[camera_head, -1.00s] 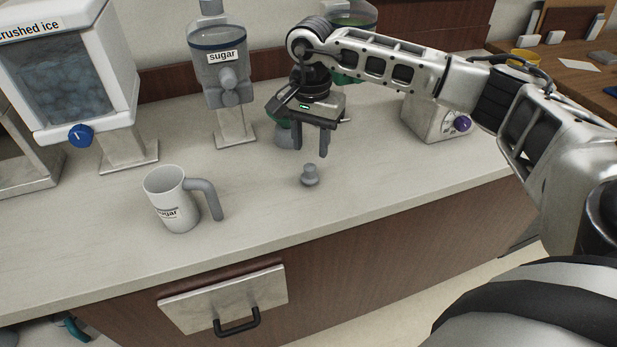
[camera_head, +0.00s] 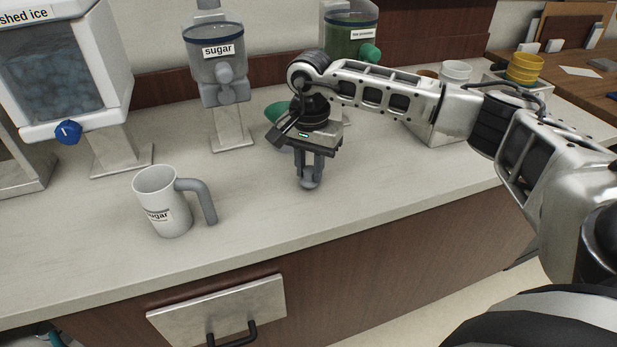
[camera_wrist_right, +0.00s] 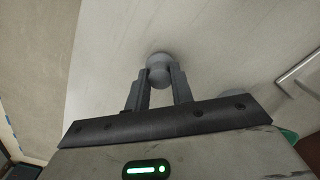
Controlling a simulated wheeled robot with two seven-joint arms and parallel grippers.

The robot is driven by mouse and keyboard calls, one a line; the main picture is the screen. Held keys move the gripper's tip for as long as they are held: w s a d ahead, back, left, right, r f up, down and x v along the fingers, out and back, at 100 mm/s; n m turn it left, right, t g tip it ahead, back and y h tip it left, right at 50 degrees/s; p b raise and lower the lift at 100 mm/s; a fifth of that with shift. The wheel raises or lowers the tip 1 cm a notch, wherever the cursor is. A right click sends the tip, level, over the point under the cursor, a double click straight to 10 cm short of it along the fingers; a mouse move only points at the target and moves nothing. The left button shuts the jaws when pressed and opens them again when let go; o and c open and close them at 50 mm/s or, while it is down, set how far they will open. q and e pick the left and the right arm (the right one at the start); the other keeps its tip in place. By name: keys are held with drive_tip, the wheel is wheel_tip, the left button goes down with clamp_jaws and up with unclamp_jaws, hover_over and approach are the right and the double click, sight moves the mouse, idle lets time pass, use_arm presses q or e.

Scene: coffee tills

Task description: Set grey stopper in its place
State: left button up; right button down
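The small grey stopper (camera_head: 309,184) stands on the counter near its front edge. My right gripper (camera_head: 309,178) points down over it, with one finger on each side of its upper part. The right wrist view shows the grey stopper (camera_wrist_right: 158,60) at the fingertips, its narrower part filling most of the gap between them. I cannot tell whether the fingers press on it. A pale mug labelled sugar (camera_head: 164,205), with a grey handle, stands to the left. The grey dispenser labelled sugar (camera_head: 219,65) stands behind. My left gripper is not in view.
The crushed ice dispenser (camera_head: 62,80) with a blue knob stands at the left. A green dispenser (camera_head: 350,38) is behind my right arm. Cups, including yellow ones (camera_head: 525,68), stand at the right. The counter (camera_head: 255,205) is clear between mug and stopper.

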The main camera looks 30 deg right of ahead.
sight(309, 169)
drive_tip(key=shift+r, duration=0.1)
drive_tip(key=shift+r+p, duration=1.25)
drive_tip(key=shift+r, duration=0.6)
drive_tip(key=shift+f, duration=0.1)
